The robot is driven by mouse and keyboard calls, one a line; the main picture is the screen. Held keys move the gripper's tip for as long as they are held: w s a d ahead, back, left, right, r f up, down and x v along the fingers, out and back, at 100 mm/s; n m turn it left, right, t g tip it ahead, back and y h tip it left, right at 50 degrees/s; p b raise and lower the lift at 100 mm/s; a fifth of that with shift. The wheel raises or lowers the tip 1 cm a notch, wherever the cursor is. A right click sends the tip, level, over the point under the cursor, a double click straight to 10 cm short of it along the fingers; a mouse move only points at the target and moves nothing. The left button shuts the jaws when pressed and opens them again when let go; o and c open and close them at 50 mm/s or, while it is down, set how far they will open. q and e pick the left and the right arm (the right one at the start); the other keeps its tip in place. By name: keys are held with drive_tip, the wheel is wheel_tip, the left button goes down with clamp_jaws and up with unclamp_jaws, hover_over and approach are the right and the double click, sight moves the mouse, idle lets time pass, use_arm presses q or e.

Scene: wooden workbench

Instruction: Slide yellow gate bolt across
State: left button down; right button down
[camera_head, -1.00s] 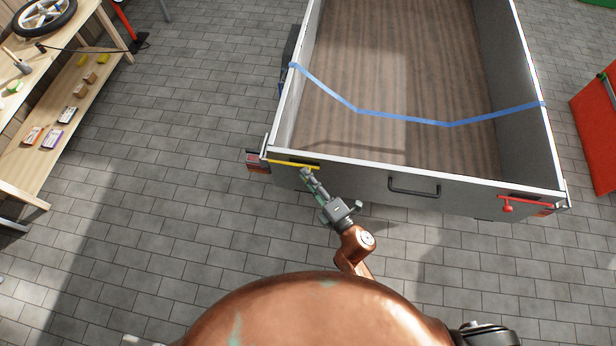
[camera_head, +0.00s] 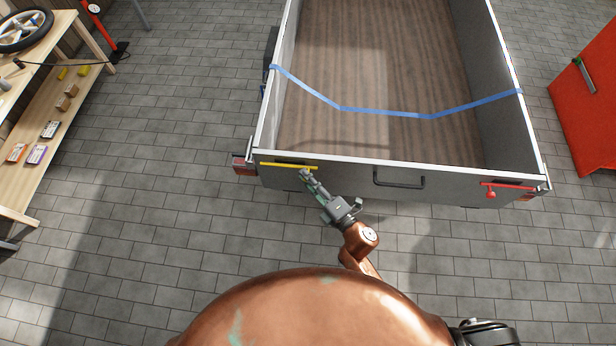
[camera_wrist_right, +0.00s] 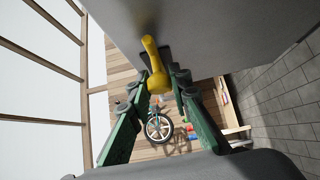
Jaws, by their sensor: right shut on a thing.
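The yellow gate bolt (camera_head: 282,164) lies along the top left of the grey trailer gate (camera_head: 345,178), near the left corner. My right gripper (camera_head: 305,174) is at the gate's outer face, just below the right part of the bolt. In the right wrist view the bolt's yellow handle (camera_wrist_right: 157,80) stands out from the gate between the two green fingers of my right gripper (camera_wrist_right: 155,92), which is shut on it. The exact finger contact is hard to see. My left gripper is not in view.
A black handle (camera_head: 400,183) sits mid-gate, and a red bolt (camera_head: 505,185) at its right end. A blue strap (camera_head: 385,112) crosses the trailer bed. A wooden shelf (camera_head: 30,185) stands left, a red cabinet (camera_head: 585,110) right. The paved floor between is clear.

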drive_tip(key=c, duration=1.8)
unclamp_jaws()
drive_tip(key=shift+d, duration=0.1)
drive_tip(key=v, duration=1.2)
drive_tip(key=shift+f, duration=0.1)
